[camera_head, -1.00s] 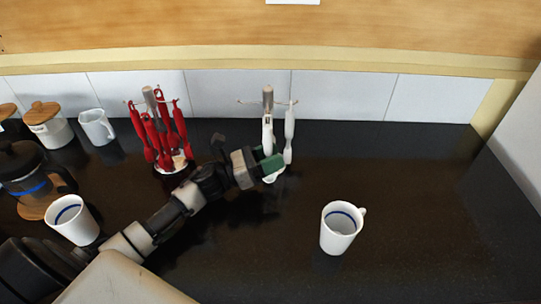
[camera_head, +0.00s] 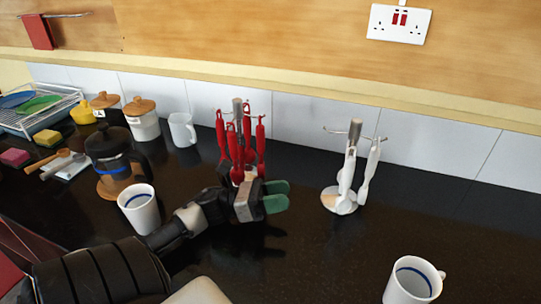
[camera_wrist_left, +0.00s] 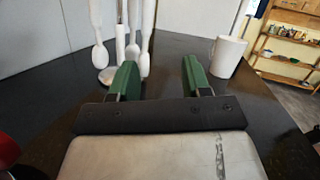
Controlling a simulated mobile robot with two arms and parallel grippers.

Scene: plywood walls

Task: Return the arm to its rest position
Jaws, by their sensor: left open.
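My left gripper (camera_head: 276,197) has green fingertips and reaches in from the left over the black counter. In the left wrist view the left gripper (camera_wrist_left: 158,78) has its fingers apart with nothing between them. A stand with white utensils (camera_head: 343,200) is to the right of the fingertips, apart from them; these white utensils also show beyond the fingers in the wrist view (camera_wrist_left: 133,50). A stand with red utensils (camera_head: 237,143) stands behind my gripper, its base partly hidden by it. My right gripper is not in view.
A white mug (camera_head: 140,210) stands close beside my left arm. Another white mug (camera_head: 413,283) is at the front right. A French press (camera_head: 112,160), jars (camera_head: 143,125), a white jug (camera_head: 182,130) and a dish rack (camera_head: 35,118) fill the left. Counter between the white stand and right mug is clear.

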